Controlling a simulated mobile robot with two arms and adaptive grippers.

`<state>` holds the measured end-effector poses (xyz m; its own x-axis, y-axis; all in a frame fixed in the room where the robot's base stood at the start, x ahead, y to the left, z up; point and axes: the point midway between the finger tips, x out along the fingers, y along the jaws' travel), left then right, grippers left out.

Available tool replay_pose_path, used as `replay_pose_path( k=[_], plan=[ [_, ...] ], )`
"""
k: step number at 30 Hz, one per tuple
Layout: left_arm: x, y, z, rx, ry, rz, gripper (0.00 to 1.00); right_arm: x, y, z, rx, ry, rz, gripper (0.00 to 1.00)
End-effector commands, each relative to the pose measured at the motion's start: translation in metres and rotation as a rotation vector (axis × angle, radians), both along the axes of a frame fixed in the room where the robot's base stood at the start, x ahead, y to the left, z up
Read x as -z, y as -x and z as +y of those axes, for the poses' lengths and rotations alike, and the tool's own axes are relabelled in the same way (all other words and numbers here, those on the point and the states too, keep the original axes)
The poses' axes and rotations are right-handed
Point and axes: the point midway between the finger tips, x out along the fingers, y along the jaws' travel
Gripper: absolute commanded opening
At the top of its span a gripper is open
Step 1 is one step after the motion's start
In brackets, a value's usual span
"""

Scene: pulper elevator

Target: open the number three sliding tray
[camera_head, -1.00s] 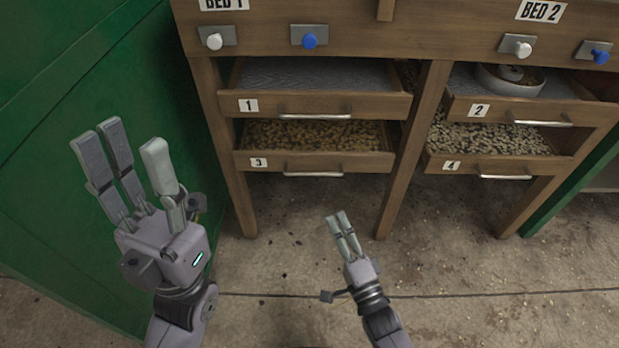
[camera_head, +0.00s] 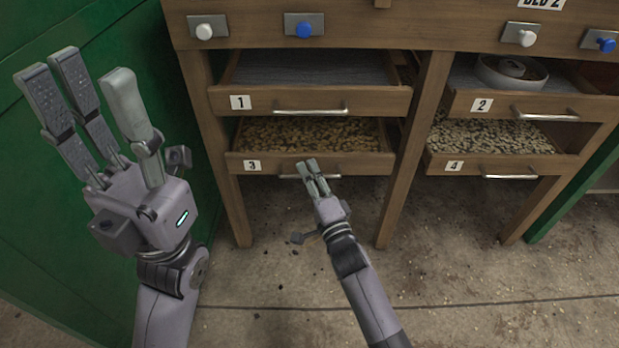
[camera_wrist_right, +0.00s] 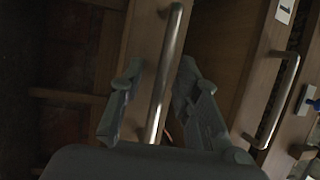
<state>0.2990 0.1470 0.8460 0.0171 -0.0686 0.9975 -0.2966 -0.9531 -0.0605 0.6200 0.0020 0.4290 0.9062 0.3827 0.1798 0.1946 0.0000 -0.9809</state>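The number three tray (camera_head: 372,165) is a wooden drawer at the lower left of the cabinet, holding brown beans and partly out. Its metal bar handle (camera_head: 333,176) is partly hidden by my right fingers in the head view. My right gripper (camera_head: 308,168) is at this handle. In the right wrist view the handle (camera_wrist_right: 166,75) runs between the two spread fingers of my right gripper (camera_wrist_right: 158,90), which are apart from it on both sides. My left gripper (camera_head: 85,90) is raised, open and empty, at the left by the green wall.
Tray 1 (camera_head: 375,101) sits directly above, with its own handle (camera_head: 310,111). Trays 2 (camera_head: 470,104) and 4 (camera_head: 465,166) are to the right. Wooden legs (camera_head: 232,210) flank the tray. A green wall (camera_head: 60,250) stands at the left.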

Motion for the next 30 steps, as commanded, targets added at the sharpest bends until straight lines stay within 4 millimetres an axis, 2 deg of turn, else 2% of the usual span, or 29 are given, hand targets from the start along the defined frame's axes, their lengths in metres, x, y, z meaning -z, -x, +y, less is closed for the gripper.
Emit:
replay_pose_path(
  k=[5, 18, 30],
  plan=[
    [-0.0003, 0.0, 0.0, 0.0, 0.0, 0.0, 0.4, -0.0003, 0.0001, 0.0, 0.0, 0.0, 0.0, 0.29],
    [-0.0002, 0.0, -0.0002, 0.001, 0.0, 0.0, 0.4, -0.0001, 0.0003, -0.0001, 0.0, 0.0, 0.0, 0.0],
    [0.0, -0.0002, -0.0002, 0.001, 0.0, 0.0, 0.4, 0.0002, 0.0003, -0.0002, 0.0, 0.001, 0.001, 0.0]
  ],
)
